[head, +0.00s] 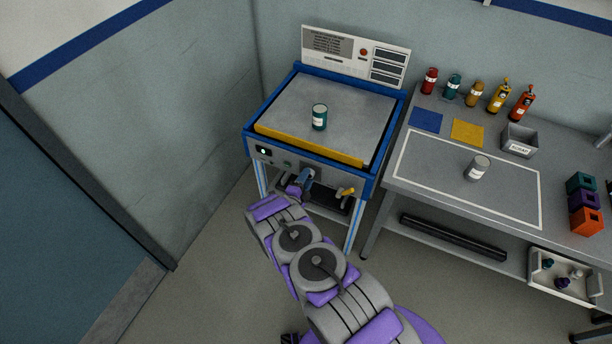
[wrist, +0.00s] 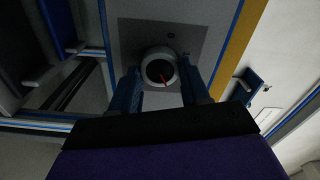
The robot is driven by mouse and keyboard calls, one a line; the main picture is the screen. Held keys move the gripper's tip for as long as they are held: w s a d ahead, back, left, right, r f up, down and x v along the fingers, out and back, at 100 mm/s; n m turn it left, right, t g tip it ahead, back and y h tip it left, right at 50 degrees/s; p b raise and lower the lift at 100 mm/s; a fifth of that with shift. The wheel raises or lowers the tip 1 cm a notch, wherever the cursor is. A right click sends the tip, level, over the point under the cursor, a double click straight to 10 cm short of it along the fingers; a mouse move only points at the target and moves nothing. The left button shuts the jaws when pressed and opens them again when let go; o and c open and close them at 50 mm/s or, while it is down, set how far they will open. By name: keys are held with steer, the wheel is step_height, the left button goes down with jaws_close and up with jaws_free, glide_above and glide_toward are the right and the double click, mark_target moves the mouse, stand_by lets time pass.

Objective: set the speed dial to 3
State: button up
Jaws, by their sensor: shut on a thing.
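My gripper (wrist: 158,82) is shut on the dial, one blue finger on each side. In the head view my gripper (head: 304,178) is at the front panel of the blue-framed machine (head: 375,178), and it hides the dial there.
A small lit display (head: 263,152) is left of my gripper and a yellow lever (head: 346,191) is to its right. A grey workbench (head: 440,205) with a pale can (head: 477,168), several bottles and coloured blocks is at right.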

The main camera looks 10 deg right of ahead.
steer(key=shift+s+f+m+p, duration=0.1)
steer(key=shift+m+p, duration=0.8)
steer(key=shift+m, duration=0.2)
steer(key=shift+f, duration=0.1)
steer(key=o, duration=1.1)
steer(key=shift+c, duration=0.2)
steer(key=p+v, duration=0.1)
steer(key=v, duration=1.6)
steer(key=shift+a+p, duration=0.15)
steer(key=shift+p, duration=0.15)
